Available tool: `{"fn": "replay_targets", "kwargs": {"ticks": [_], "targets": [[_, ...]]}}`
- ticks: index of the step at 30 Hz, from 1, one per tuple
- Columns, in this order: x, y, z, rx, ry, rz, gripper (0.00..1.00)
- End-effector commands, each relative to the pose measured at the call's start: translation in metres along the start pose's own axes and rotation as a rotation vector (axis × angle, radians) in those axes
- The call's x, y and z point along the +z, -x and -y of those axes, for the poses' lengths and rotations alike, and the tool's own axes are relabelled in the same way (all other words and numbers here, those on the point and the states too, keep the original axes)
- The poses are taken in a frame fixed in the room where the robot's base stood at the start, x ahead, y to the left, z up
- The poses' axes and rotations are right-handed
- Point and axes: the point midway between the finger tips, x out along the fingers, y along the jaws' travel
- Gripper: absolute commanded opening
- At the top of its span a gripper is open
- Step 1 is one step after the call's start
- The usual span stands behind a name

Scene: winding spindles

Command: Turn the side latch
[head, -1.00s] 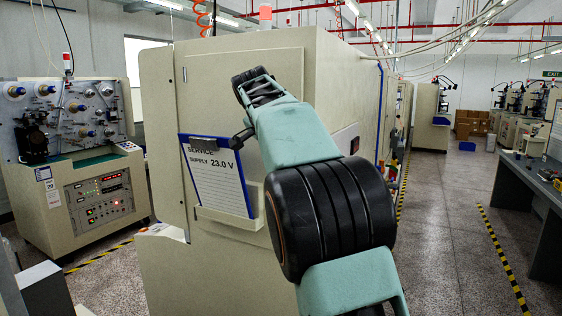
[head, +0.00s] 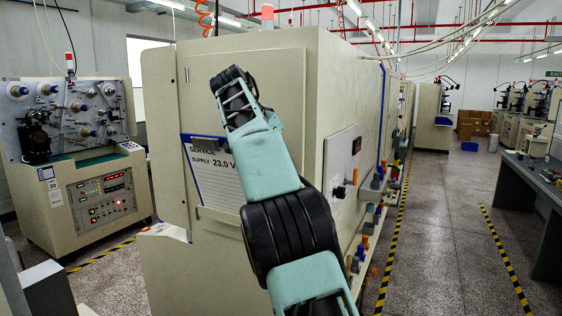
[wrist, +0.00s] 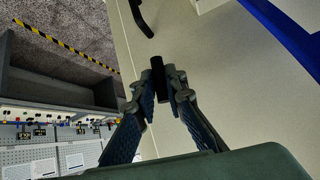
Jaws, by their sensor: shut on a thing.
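In the wrist view a short black bar (wrist: 157,68), which looks like the side latch's handle, stands between my fingertips against a beige panel. My gripper (wrist: 159,90) is shut on it, with one blue-grey finger on each side. The latch's mount is hidden behind the fingers.
A blue-edged service card (head: 212,175) hangs on the cabinet front. Knobs line the cabinet's right side. A winding machine (head: 85,205) stands at left. The aisle (head: 440,230) at right is clear.

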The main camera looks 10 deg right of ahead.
Motion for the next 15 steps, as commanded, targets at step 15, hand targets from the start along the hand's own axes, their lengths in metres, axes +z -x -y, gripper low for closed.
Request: {"fn": "replay_targets", "kwargs": {"ticks": [15], "targets": [[0.0007, -0.0009, -0.0003, 0.001, 0.0, 0.002, 0.29]]}}
